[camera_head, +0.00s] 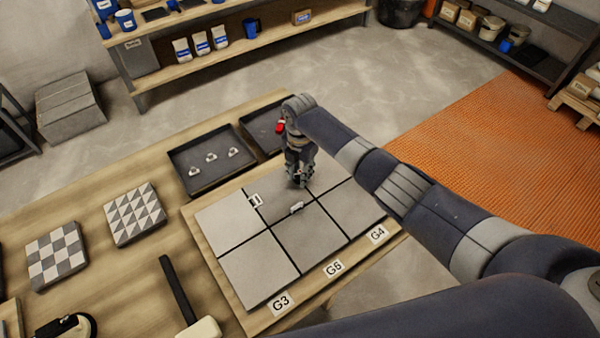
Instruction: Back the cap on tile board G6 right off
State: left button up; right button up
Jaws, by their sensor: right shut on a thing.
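The pale grey tiles (312,236) lie in a grid on a wooden board, with G6 (333,268) labelled at the middle of its front edge. A white clip piece (296,208) sits on the cross seam in the middle column. Another white piece (256,200) stands at the seam between the left and middle columns. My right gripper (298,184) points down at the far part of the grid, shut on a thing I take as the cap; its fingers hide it. My left gripper is not in view.
A dark tray (211,182) with several small white pieces lies behind the board, with another dark tray (258,148) beside it. Patterned tile samples (135,214) lie to the left. A mallet (199,326) lies at the front left of the board.

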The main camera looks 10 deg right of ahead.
jog(key=shift+n+b, duration=0.3)
jog(key=shift+n, duration=1.2)
jog(key=o, duration=1.1)
jog(key=shift+c, duration=0.2)
jog(key=shift+r, duration=0.1)
notch_tip(320, 180, up, 12)
